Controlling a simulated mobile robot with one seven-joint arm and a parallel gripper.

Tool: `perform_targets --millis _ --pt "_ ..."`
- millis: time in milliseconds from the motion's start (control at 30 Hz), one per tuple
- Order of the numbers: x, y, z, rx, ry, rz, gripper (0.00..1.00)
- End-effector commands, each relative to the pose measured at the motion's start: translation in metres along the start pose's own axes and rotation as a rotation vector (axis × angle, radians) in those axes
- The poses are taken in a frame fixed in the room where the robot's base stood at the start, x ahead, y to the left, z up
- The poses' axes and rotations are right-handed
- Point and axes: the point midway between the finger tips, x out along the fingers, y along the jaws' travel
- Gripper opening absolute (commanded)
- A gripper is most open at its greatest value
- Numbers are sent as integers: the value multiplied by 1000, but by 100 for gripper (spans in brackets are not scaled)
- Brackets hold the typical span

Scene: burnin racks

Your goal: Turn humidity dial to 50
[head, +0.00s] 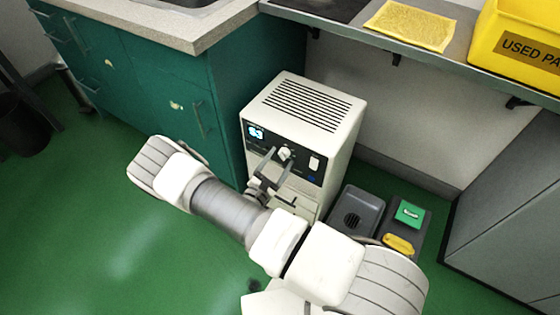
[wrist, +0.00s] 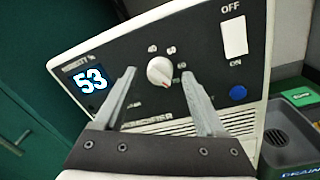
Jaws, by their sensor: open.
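The dehumidifier (head: 308,104) is a white box with a vented top and a dark front panel, standing on the green floor. Its display (wrist: 90,79) reads 53 in the wrist view. The humidity dial (wrist: 160,71) is a white round knob in the middle of the panel; it also shows in the head view (head: 285,153). My gripper (wrist: 161,82) is open, with one finger left of the dial and one right of it. The fingers point at the panel. I cannot tell whether either finger touches the dial.
A white OFF/ON switch (wrist: 235,36) and a blue button (wrist: 238,93) sit right of the dial. A grey drain container (head: 357,212) stands right of the machine. Teal cabinets (head: 168,99) stand to the left. A shelf with a yellow bin (head: 520,45) hangs above.

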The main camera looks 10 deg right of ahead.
Motion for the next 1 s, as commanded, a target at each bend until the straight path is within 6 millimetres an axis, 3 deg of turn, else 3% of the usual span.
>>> perform_targets --millis 367,767,1000 --pt "6 0 0 0 1 0 73" --pt "6 0 0 0 1 0 1" --pt "6 0 0 -9 2 -1 0"
